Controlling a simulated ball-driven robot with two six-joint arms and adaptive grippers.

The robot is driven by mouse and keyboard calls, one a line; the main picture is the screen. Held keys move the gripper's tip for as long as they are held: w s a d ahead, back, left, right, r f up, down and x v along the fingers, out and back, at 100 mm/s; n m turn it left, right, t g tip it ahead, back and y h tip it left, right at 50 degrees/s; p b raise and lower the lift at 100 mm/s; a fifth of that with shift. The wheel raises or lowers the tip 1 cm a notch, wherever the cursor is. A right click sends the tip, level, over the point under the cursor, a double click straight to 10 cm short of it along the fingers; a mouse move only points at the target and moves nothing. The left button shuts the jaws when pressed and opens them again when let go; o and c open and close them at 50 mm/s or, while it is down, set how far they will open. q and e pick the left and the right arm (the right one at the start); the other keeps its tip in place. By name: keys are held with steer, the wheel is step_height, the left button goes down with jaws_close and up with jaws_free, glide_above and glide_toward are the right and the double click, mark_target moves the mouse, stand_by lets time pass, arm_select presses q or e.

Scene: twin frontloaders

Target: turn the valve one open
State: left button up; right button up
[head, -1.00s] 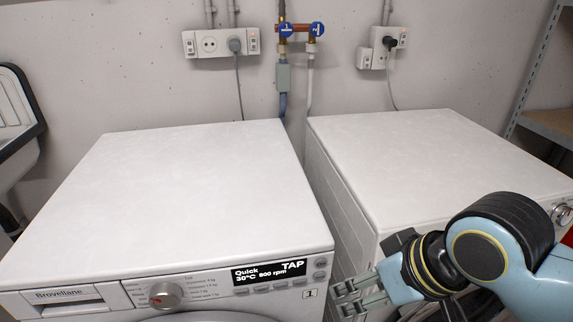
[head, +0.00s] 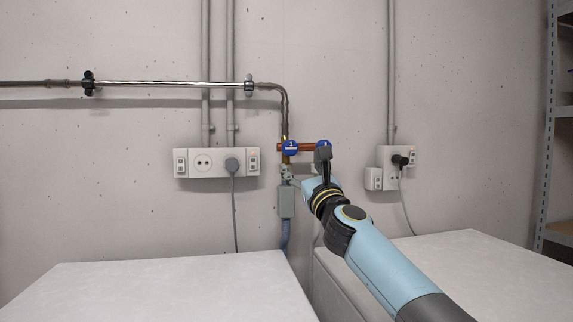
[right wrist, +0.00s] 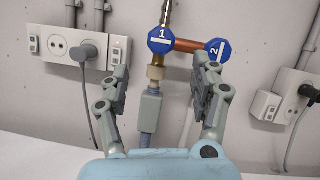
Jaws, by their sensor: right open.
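Valve one is a blue knob marked 1 (head: 289,147) on the brass and copper pipe on the wall. In the right wrist view, valve one (right wrist: 161,40) shows face-on with a white bar under its number, just beyond and above the gap between my fingers. My right gripper (right wrist: 164,68) is open and empty, its fingers spread to either side of the pipe below the knob. In the head view, my right gripper (head: 301,171) is just below valve one and appears apart from it. My left gripper is out of view.
Valve two, a blue knob marked 2 (right wrist: 217,51), is close by on the right, beside my right finger. A grey box (head: 286,202) hangs on the pipe below. Sockets (head: 216,162) flank the pipes. Two white machine tops (head: 160,290) stand in front of the wall.

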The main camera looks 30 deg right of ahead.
mark_target(291, 150)
steer(key=x, duration=0.4)
steer(key=shift+w+d+r, duration=0.1)
steer(key=shift+r, duration=0.15)
steer(key=b+x, duration=0.2)
steer(key=x, duration=0.3)
steer(key=shift+w, duration=0.25)
steer(key=shift+w+r, duration=0.2)
steer(key=shift+w, duration=0.15)
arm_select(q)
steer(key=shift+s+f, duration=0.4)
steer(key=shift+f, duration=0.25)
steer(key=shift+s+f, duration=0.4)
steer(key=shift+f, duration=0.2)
arm_select(e)
steer(key=shift+c, duration=0.5)
steer(key=c, duration=0.4)
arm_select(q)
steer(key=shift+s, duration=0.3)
arm_select(e)
steer(key=c, duration=0.7)
